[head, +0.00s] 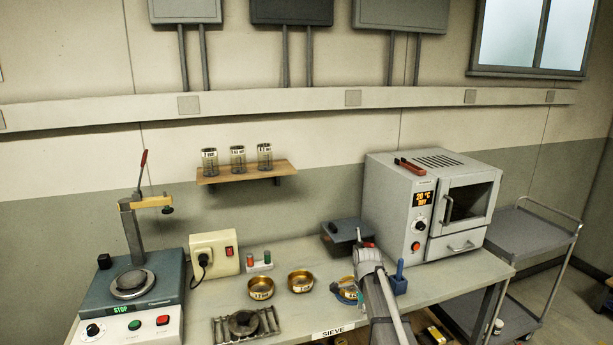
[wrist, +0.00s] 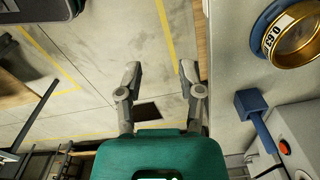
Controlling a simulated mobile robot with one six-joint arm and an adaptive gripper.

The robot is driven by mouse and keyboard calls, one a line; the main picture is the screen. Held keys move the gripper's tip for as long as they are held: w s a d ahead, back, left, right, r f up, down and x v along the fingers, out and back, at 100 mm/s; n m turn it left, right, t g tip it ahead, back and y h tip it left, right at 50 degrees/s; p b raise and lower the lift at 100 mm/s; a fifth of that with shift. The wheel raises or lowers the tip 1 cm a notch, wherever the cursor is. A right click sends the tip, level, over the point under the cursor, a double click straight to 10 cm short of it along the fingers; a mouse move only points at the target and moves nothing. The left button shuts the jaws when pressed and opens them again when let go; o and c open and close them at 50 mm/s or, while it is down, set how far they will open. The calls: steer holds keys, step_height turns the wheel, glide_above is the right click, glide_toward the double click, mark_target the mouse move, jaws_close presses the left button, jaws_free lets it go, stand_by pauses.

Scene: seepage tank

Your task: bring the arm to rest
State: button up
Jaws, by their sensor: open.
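My gripper (wrist: 160,74) is open in the wrist view, with its two fingers spread apart and nothing between them. It hangs above the bare floor (wrist: 105,50), just off the edge of the bench (wrist: 228,85). In the head view my arm reaches up over the front of the bench (head: 315,270), beside a blue stand. The fingers cannot be made out there.
A brass sieve (wrist: 295,38) and a blue holder (wrist: 250,102) lie close to my gripper's right. The oven (head: 415,205) stands at the back right, with a trolley (head: 530,232) beside it. Two brass sieves (head: 300,282) and a shaker (head: 130,300) stand left.

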steer(key=s+f+n+b, duration=0.3)
steer(key=s+n, duration=0.5)
steer(key=s, duration=0.3)
steer(key=s+f+n+b, duration=0.4)
steer(key=s+n, duration=0.5)
steer(key=s, duration=0.1)
steer(key=shift+s+f+b, duration=0.3)
steer(key=shift+s+f, duration=0.05)
steer(key=shift+f, duration=0.05)
steer(key=shift+a, duration=0.1)
stand_by(1.0)
